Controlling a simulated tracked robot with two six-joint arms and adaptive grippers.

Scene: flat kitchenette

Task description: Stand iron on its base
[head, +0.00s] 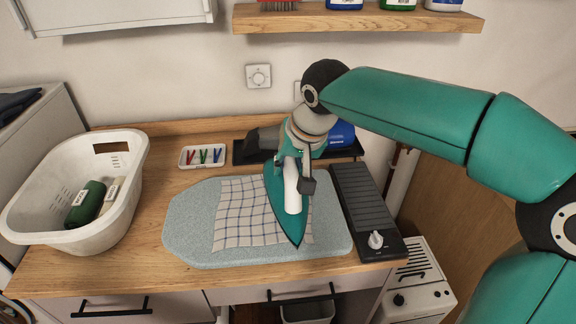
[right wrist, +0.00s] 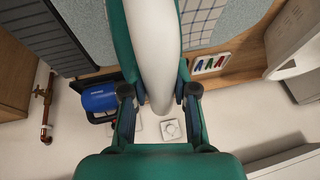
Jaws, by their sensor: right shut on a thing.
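The iron (head: 273,190) is teal with a white handle (head: 292,195). It is over the checked cloth (head: 235,215) on the light blue ironing board (head: 190,225), its pointed tip toward the front edge. I cannot tell whether its sole touches the cloth. My right gripper (head: 294,170) is shut on the handle's rear part, reaching in from behind. In the right wrist view, the white handle (right wrist: 155,45) runs between the fingers of my right gripper (right wrist: 158,95). The gripper hides the iron's heel. My left gripper is not in view.
A white basket (head: 105,215) with a green rolled item stands left. A small tray of coloured clips (head: 202,156) lies behind the board. A dark ribbed panel with a knob (head: 365,205) is at the right. A blue object (head: 341,134) sits on a dark tray behind the iron.

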